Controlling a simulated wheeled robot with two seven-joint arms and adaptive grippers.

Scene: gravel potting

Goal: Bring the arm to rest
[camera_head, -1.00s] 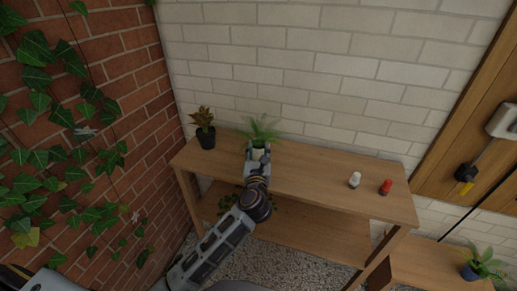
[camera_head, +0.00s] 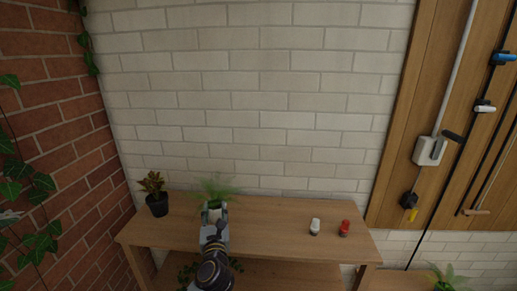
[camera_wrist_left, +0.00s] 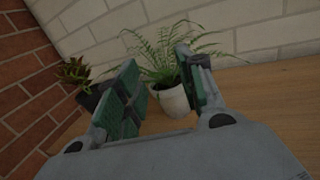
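A green fern in a white pot (camera_wrist_left: 174,101) stands upright on the wooden table; the fern (camera_head: 214,188) also shows in the head view. My left gripper (camera_head: 215,209) is in front of this pot, its arm coming up from the bottom edge. In the left wrist view the two green-padded fingers of my left gripper (camera_wrist_left: 163,90) are wide apart, with the pot showing between and beyond them. The right finger overlaps the pot's edge in the picture; I cannot tell whether they touch. My right gripper is not in view.
A reddish plant in a dark pot (camera_head: 158,203) stands left of the fern. A white shaker (camera_head: 315,226) and a red one (camera_head: 344,228) stand on the right of the wooden table (camera_head: 265,220). A brick wall is behind. The tabletop between fern and shakers is clear.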

